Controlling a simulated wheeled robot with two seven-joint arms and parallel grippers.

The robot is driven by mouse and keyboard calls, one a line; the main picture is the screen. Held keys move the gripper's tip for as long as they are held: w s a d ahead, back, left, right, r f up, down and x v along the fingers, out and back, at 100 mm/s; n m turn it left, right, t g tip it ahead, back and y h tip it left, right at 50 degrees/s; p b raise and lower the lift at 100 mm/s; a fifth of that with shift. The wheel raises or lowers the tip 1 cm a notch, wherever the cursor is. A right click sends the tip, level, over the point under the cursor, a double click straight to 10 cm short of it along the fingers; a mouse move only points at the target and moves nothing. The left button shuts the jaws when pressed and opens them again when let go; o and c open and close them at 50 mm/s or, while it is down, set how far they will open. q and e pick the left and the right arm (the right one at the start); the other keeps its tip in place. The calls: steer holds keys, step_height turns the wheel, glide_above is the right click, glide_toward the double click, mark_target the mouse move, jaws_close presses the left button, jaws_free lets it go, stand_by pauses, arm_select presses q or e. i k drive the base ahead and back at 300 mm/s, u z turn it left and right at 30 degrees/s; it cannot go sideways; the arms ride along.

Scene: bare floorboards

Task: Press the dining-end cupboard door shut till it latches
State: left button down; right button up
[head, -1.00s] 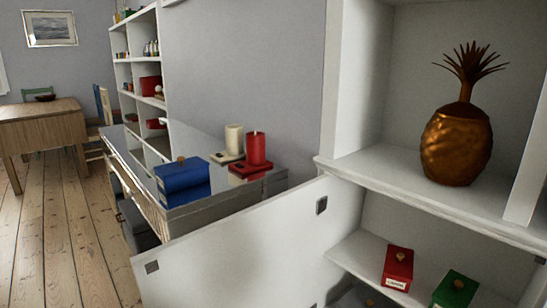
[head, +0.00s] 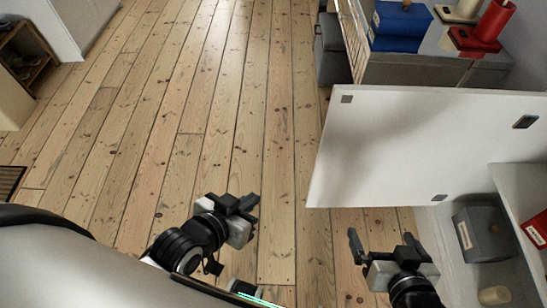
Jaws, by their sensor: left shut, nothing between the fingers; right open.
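The white cupboard door (head: 400,140) stands wide open in the head view, swung out from the white cupboard on the right, with small dark metal plates on its face. Its free edge is at the left, over the floorboards. My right gripper (head: 381,240) is open and empty, low in the picture just in front of the door, with a visible gap to it. My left gripper (head: 248,205) is shut and empty over the floor, left of the door's free edge and apart from it.
Inside the cupboard at the right are a grey box (head: 481,235) and a red box (head: 537,228). Behind the door, a sideboard holds a blue box (head: 402,22) and a red candle (head: 494,20). The floorboards (head: 200,120) to the left are clear. A dark wooden shelf unit (head: 28,62) stands far left.

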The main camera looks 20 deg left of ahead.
mark_target(379, 146)
steer(key=u, duration=1.9)
steer(key=i, duration=2.65)
steer(key=z, duration=3.3)
